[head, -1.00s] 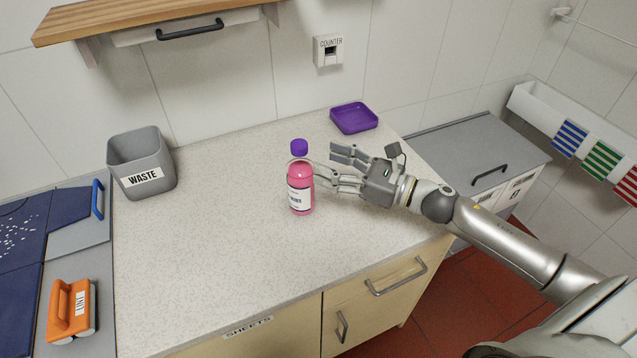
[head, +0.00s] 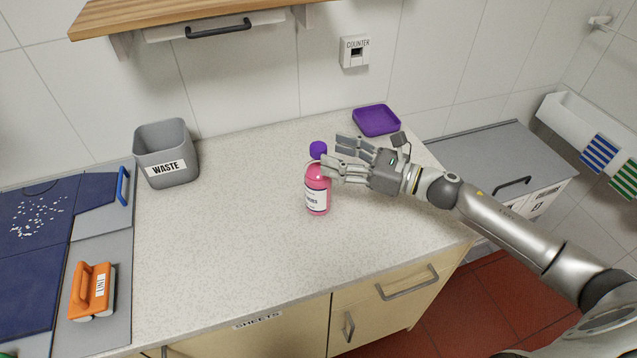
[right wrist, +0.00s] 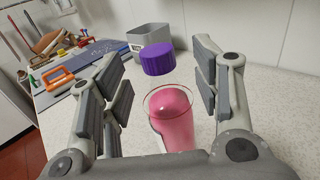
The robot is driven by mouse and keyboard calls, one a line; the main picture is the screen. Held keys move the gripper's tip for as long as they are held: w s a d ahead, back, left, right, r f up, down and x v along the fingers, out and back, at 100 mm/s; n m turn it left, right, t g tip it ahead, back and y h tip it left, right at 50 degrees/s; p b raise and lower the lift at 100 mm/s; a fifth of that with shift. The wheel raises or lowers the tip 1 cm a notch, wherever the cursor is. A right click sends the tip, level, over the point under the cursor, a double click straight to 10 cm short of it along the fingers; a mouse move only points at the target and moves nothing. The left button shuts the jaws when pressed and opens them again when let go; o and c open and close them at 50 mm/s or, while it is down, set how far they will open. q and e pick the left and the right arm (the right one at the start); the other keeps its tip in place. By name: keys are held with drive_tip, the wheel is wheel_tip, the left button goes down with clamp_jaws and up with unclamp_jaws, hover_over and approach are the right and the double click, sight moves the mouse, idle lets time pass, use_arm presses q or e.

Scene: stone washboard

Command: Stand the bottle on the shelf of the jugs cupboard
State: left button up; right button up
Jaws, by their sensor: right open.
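The bottle (head: 317,197), pink with a purple cap and a white label, stands upright on the speckled worktop (head: 230,240). My right gripper (head: 338,158) is open at the bottle's upper part, reaching in from the right. In the right wrist view the bottle (right wrist: 172,122) stands between the two open fingers, with its cap at the height of the fingertips; I cannot tell whether a finger touches it. My left gripper is not in view. No cupboard marked for jugs can be made out.
A grey waste bin (head: 166,155) stands at the back left and a purple tray (head: 377,121) at the back right. An orange-handled tool (head: 91,290) lies at the left. A wooden shelf (head: 190,14) overhangs the back. The worktop's middle front is clear.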

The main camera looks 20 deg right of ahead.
sight(326, 151)
drive_tip(key=p+x, duration=0.2)
drive_tip(key=x, duration=0.2)
drive_tip(key=shift+a+r+p, duration=0.1)
drive_tip(key=shift+r+p, duration=0.2)
drive_tip(key=shift+p, duration=0.1)
drive_tip(key=shift+w+a+f, duration=0.15)
drive_tip(key=shift+w+a, duration=0.1)
drive_tip(key=shift+a, duration=0.05)
clamp_jaws()
